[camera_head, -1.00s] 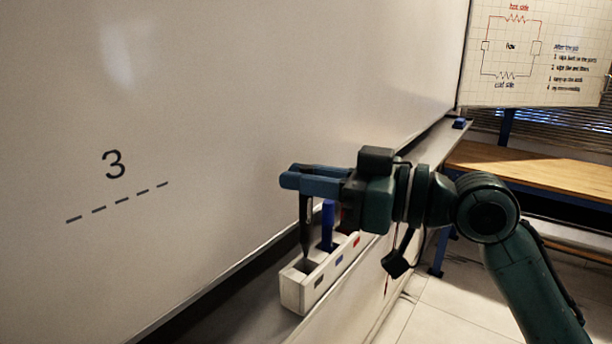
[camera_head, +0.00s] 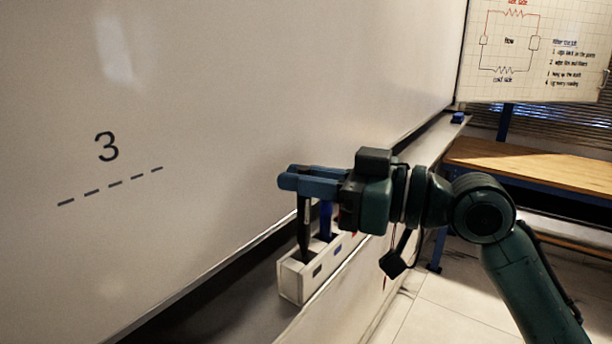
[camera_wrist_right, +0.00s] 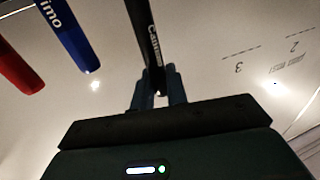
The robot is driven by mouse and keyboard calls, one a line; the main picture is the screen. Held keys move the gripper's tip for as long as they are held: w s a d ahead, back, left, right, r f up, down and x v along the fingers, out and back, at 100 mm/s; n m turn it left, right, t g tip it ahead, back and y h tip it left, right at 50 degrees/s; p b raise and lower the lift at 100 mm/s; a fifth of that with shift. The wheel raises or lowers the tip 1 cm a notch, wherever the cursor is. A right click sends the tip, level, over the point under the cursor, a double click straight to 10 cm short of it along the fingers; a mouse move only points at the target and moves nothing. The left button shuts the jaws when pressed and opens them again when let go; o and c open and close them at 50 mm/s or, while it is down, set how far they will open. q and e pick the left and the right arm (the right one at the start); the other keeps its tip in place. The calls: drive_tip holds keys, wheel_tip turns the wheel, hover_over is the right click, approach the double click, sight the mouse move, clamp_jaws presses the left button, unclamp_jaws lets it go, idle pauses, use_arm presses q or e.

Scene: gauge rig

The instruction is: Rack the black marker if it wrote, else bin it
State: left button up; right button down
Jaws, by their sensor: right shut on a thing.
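The black marker (camera_head: 304,228) hangs upright in my right gripper (camera_head: 290,182), which is shut on its upper part. Its lower end is at the near slot of the white marker rack (camera_head: 292,284) and seems to be inside it. A blue marker (camera_head: 325,218) stands in the slot behind. In the right wrist view the black marker (camera_wrist_right: 144,35) runs up from between the fingers (camera_wrist_right: 160,88), with the blue marker (camera_wrist_right: 68,35) and a red marker (camera_wrist_right: 18,70) to its left. My left gripper is not in view.
The whiteboard (camera_head: 220,130) shows a black "3" above a dashed line, with no stroke visible there. The rack sits on the board's ledge. A wooden bench (camera_head: 530,168) and a diagram board (camera_head: 530,45) stand at the right. No bin is in view.

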use_arm(q)
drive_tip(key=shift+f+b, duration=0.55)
drive_tip(key=shift+b, duration=0.4)
use_arm(e)
drive_tip(key=shift+f, duration=1.4)
drive_tip(key=c, duration=0.7)
unclamp_jaws()
drive_tip(key=shift+c, duration=0.2)
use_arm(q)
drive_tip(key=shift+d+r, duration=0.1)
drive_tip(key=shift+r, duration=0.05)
